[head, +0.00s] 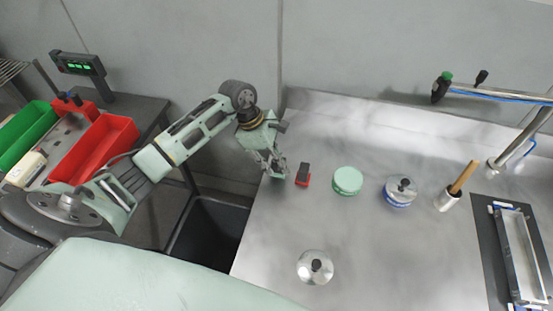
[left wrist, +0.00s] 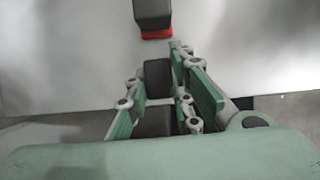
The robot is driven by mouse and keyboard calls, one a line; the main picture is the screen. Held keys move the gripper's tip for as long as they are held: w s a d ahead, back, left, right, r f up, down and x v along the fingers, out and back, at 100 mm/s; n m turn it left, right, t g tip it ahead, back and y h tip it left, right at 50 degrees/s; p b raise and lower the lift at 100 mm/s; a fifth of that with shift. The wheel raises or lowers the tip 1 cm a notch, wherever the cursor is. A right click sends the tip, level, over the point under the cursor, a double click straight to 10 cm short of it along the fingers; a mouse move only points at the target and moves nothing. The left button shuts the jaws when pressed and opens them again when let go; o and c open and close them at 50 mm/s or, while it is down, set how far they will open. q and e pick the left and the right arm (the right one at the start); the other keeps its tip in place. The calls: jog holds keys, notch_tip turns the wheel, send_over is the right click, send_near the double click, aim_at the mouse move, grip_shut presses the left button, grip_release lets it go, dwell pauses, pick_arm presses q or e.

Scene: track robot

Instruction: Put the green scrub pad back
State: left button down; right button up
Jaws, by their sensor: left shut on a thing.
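My left gripper (head: 277,170) is low over the left edge of the metal counter, just left of a small red-based pad with a black handle (head: 303,174). In the left wrist view, the gripper (left wrist: 160,95) is shut with a dark block (left wrist: 158,75) between its green-sided fingers. The block looks like the handle of a scrub pad, matching the red one's; its green part is hidden. The red-based pad also shows in the wrist view (left wrist: 153,15), just beyond the fingers and apart from them. My right gripper is not in view.
Red (head: 95,150) and green bins (head: 28,135) stand left.

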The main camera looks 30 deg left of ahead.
pick_arm(q)
jog(key=shift+f, duration=0.6)
jog(key=c, duration=2)
grip_release()
jog(key=o, duration=0.5)
jog(key=shift+c, duration=0.2)
jog(key=shift+r, duration=0.2)
jog(key=shift+a+r, duration=0.15)
jog(key=shift+r, duration=0.05)
jog(key=b+v, duration=0.3)
jog(key=v, duration=0.8)
jog(key=shift+r, duration=0.25)
